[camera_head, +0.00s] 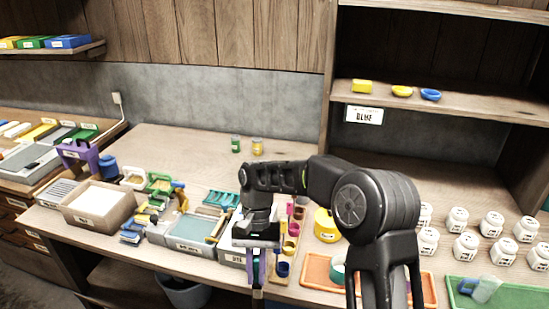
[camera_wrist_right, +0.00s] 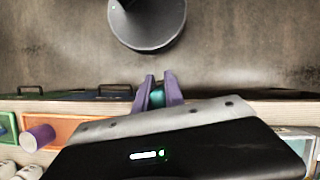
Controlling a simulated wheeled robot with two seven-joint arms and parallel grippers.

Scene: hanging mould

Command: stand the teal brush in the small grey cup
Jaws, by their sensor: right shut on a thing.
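My right gripper (camera_head: 257,268) points down at the front edge of the workbench in the head view. Its purple fingers (camera_wrist_right: 159,92) also show in the right wrist view, shut on a teal thing, which looks like the teal brush (camera_wrist_right: 157,97). Only a small teal part shows between the fingers; the rest is hidden, and its tilt cannot be told. I cannot make out the small grey cup in either view; the arm and gripper cover part of the bench. My left gripper is not in view.
Small coloured cups (camera_head: 283,269) stand close right of the gripper. An orange tray (camera_head: 316,272) and a green tray (camera_head: 520,297) lie further right, with several white jars (camera_head: 465,247) behind. A tan box (camera_head: 98,207) stands left. The bench's back middle (camera_head: 180,150) is clear.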

